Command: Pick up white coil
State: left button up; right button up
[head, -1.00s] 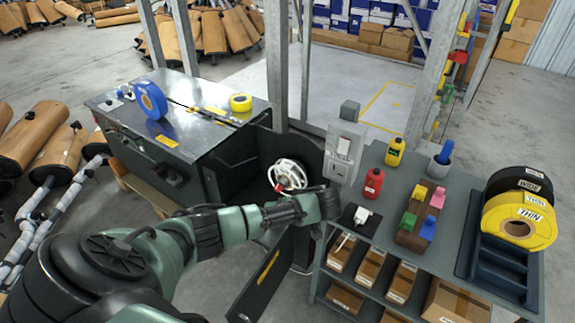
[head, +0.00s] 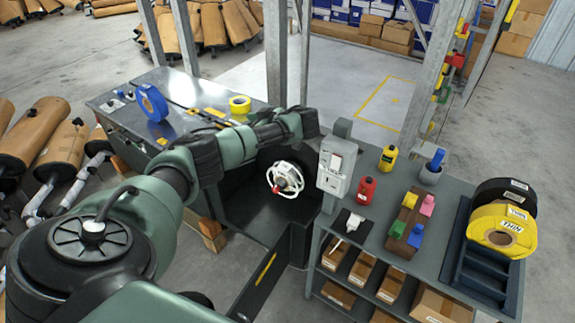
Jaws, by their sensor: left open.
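The white coil (head: 285,179) is a round white ring with spokes and a small red part at its lower left. It sits upright in the dark recess of the machine, between the metal workbench and the grey shelf table. My left gripper (head: 306,122) is above the coil and slightly to its right in the picture, apart from it. It is open and holds nothing that I can see; its fingers are small and hard to make out. My right gripper is not in view.
A grey control box (head: 337,165) stands close to the right of the coil. A red bottle (head: 366,190) and coloured blocks stand on the grey table (head: 385,245). A metal post (head: 276,60) rises behind my gripper.

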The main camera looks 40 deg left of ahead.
aim_at(282, 171)
jog(key=i+j, duration=0.15)
jog(key=i, duration=0.75)
